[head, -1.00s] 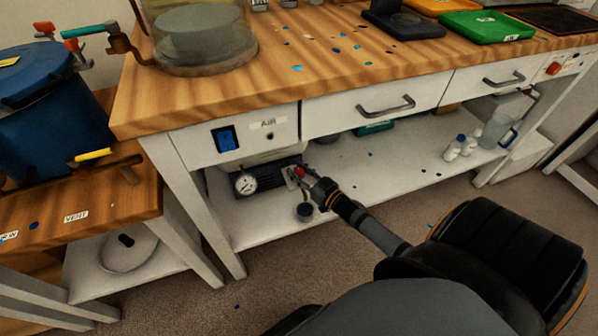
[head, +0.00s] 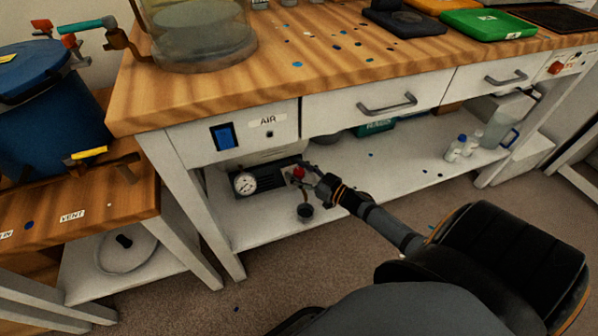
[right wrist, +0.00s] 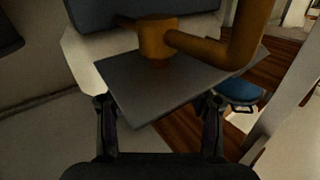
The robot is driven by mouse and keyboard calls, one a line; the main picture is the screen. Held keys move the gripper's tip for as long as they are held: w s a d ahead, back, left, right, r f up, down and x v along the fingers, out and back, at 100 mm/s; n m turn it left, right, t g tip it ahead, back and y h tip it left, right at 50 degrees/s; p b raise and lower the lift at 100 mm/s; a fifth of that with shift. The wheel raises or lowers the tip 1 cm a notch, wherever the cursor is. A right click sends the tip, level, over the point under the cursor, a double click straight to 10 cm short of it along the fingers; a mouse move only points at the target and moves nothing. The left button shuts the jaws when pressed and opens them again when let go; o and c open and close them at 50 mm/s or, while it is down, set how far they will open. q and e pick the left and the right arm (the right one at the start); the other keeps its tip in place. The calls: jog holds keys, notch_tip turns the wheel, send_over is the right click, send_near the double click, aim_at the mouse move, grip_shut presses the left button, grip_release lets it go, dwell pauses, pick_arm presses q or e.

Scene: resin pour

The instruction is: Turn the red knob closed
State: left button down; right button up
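The red knob (head: 299,173) sits on a small fitting beside the round pressure gauge (head: 244,183), under the bench's left end in the head view. Its turn position is too small to tell. My right gripper (head: 310,170) is just right of the knob, with a small gap seeming to show between them. In the right wrist view my right gripper (right wrist: 159,112) has its two fingers wide apart, with nothing held between them. A brass fitting (right wrist: 156,42) and a grey plate (right wrist: 150,88) show past the fingers; the red knob is not seen there. My left gripper is out of view.
The bench top (head: 200,95) and the drawer (head: 375,105) are above my right arm. The bench leg (head: 190,210) stands left of the gauge. White bottles (head: 462,147) are farther right on the lower shelf (head: 390,180), whose middle is mostly clear.

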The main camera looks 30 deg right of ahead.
jog(key=v, duration=1.2)
dwell(0.3)
